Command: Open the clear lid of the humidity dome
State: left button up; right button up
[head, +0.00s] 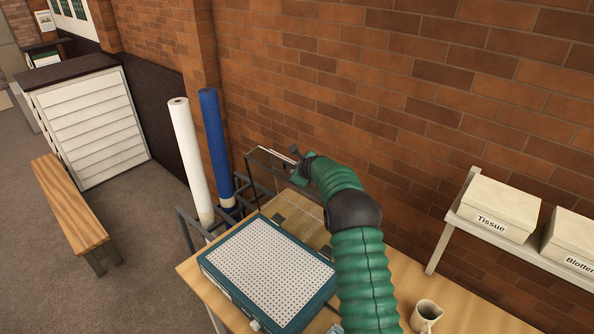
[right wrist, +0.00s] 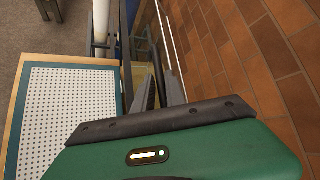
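The humidity dome's base (head: 268,272) is a teal tray with a white perforated top on the wooden table, and the tray also shows in the right wrist view (right wrist: 70,112). The clear lid (head: 308,207) appears raised and tilted up behind the base, toward the brick wall; its see-through panel is hard to make out. My right gripper (head: 297,168) is at the lid's upper right edge, and its two dark fingers stand apart in the right wrist view (right wrist: 161,90). Whether they touch the lid is unclear. My left gripper is not in view.
A white roll (head: 190,155) and a blue roll (head: 215,140) stand in a dark rack behind the table. A mug (head: 425,316) stands on the table at right. A wall shelf (head: 520,250) holds the Tissue box (head: 498,208) and Blotter box (head: 572,238). The brick wall is close behind.

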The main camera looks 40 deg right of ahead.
jog(key=shift+s+f, duration=0.25)
jog(key=b+v, duration=0.3)
jog(key=v, duration=0.1)
jog(key=shift+a+r, duration=0.1)
jog(key=shift+a, duration=0.05)
jog(key=b+v, duration=0.2)
jog(key=v, duration=1)
jog(key=shift+r+b, duration=0.25)
jog(key=shift+b, duration=0.15)
